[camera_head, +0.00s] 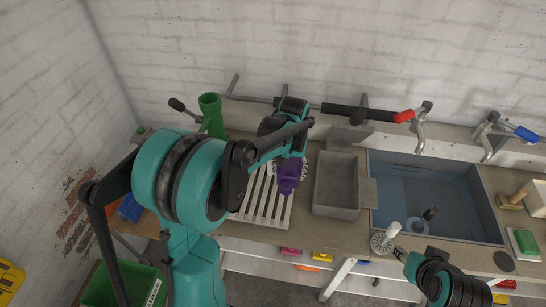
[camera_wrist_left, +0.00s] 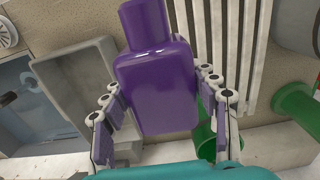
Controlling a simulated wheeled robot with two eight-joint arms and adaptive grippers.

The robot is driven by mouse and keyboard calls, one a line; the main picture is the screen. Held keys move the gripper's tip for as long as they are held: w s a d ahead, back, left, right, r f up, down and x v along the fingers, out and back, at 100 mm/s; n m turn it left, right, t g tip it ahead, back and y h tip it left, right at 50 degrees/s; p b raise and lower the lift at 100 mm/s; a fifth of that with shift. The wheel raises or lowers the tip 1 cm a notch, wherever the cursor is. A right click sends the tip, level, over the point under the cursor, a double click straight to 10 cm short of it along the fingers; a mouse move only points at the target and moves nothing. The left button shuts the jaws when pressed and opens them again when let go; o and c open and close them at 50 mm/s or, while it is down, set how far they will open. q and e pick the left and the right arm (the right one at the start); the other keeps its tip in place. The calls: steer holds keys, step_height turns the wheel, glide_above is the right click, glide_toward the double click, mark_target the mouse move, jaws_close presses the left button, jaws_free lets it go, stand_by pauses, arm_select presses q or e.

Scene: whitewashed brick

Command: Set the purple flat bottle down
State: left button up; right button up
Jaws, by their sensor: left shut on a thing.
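The purple flat bottle (camera_head: 288,177) is in my left gripper (camera_head: 292,160), over the right part of the white slatted rack (camera_head: 262,205). In the left wrist view the bottle (camera_wrist_left: 157,85) sits between the two fingers of my left gripper (camera_wrist_left: 160,112), its narrower neck pointing away from the palm. White slats (camera_wrist_left: 232,50) show just to the right of it. I cannot tell whether the bottle touches the rack. My right gripper (camera_head: 402,256) is at the lower right, near the counter's front edge; its fingers are too small to read.
A grey basin (camera_head: 337,185) stands right of the rack, then a blue sink (camera_head: 410,192). A green cylinder (camera_head: 212,115) is at the back left. A white brush (camera_head: 384,240) is at the front edge.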

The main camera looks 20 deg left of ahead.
arm_select(q)
steer(key=shift+w+a+r, duration=0.1)
steer(key=shift+a+r, duration=0.1)
steer(key=b, duration=0.2)
glide_above(258, 204)
step_height(258, 204, down, 7)
steer(key=shift+r, duration=0.1)
step_height(258, 204, down, 4)
steer(key=shift+a+f+b, duration=0.1)
steer(key=shift+b, duration=0.35)
steer(key=o, duration=1.3)
steer(key=shift+o, duration=0.2)
